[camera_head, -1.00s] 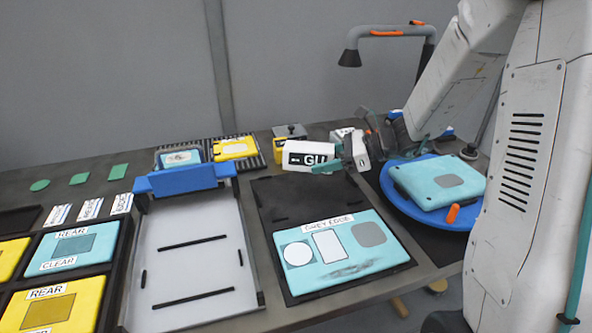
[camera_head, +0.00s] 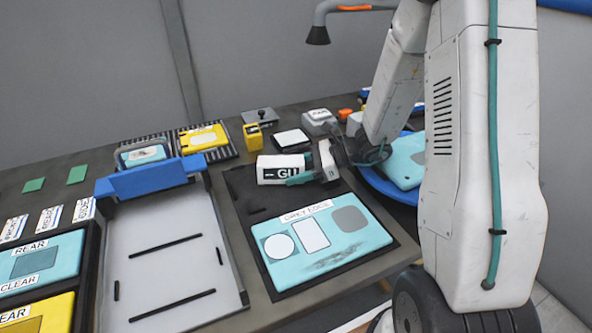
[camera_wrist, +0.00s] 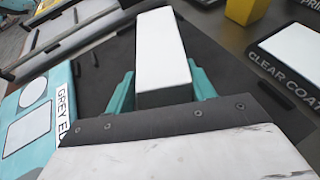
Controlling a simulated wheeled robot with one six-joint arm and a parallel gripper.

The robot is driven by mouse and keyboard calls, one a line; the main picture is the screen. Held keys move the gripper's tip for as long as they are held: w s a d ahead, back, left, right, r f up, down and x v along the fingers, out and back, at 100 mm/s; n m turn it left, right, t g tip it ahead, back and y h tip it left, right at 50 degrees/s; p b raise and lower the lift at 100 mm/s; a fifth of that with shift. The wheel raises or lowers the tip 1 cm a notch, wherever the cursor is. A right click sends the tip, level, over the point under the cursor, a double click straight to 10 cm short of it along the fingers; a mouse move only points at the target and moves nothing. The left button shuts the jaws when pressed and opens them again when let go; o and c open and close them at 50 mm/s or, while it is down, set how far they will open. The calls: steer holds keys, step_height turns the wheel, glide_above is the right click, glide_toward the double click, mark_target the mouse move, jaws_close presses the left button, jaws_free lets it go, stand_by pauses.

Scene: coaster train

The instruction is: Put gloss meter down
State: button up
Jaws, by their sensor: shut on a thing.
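The gloss meter (camera_head: 272,170), a white block with a black "GU" label, is held between the teal fingers of my gripper (camera_head: 303,178). In the wrist view its white top (camera_wrist: 163,50) shows between the two fingers (camera_wrist: 160,92).
A white tray with a blue bar (camera_head: 148,178) lies left of the mat. A yellow block (camera_head: 253,138) and a white-topped pad (camera_head: 291,138) stand behind the meter. A blue turntable (camera_head: 380,182) with a teal panel (camera_head: 405,160) is at the right.

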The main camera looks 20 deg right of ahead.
steer(key=shift+f, duration=0.15)
steer(key=o, duration=1.3)
